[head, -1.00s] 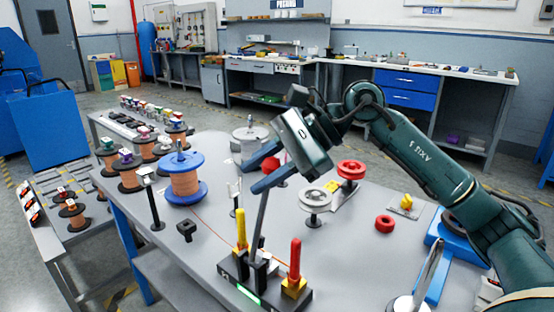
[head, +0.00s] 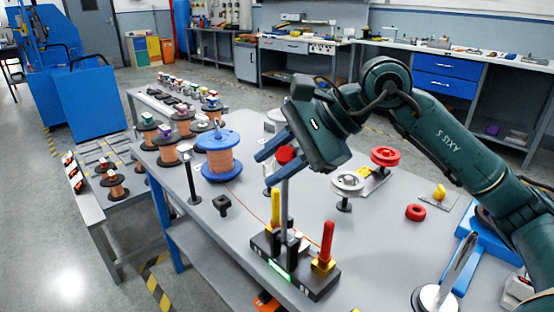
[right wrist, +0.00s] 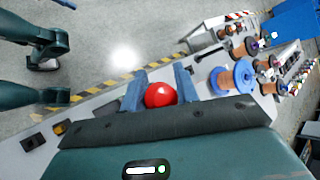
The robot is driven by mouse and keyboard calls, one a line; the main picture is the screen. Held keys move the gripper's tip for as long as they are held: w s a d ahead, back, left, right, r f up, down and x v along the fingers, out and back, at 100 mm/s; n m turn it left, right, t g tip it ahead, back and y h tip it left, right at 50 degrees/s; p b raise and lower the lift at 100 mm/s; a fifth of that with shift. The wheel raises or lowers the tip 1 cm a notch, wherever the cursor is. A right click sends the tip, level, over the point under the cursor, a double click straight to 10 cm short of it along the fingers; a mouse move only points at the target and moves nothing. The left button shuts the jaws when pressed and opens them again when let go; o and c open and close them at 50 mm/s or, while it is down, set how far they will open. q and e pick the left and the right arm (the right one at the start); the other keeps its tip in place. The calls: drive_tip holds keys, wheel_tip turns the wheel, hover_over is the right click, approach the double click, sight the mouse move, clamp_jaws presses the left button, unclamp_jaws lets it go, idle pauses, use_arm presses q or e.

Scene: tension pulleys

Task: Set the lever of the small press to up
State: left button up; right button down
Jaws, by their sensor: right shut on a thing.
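The small press has a black base (head: 295,265) near the front edge of the grey table, with a lit green strip on its front. Its lever (head: 284,205) is a grey rod that stands about upright in the head view. A red ball knob (head: 285,155) is at its top. My right gripper (head: 264,163) is shut on the knob, with blue fingers on either side. The right wrist view shows the red knob (right wrist: 160,95) between the two fingers. The hand hides part of the lever's top in the head view. My left gripper is not in view.
A yellow handle (head: 275,210) and a red handle (head: 326,242) stand up on the press base, close to the lever. A blue spool (head: 218,155), a black post (head: 191,180) and a pulley (head: 347,183) stand around it. Bare table (head: 385,255) lies to the right.

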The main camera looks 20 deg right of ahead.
drive_tip(key=shift+s+a+f, duration=0.15)
drive_tip(key=shift+f, duration=0.15)
drive_tip(key=c, duration=1.1)
unclamp_jaws()
drive_tip(key=shift+r, duration=0.1)
drive_tip(key=shift+o, duration=0.2)
drive_tip(key=shift+d+r, duration=0.15)
drive_tip(key=shift+d, duration=0.05)
drive_tip(key=v, duration=1.2)
drive_tip(key=shift+d+r+p, duration=0.3)
drive_tip(key=shift+r+p, duration=0.05)
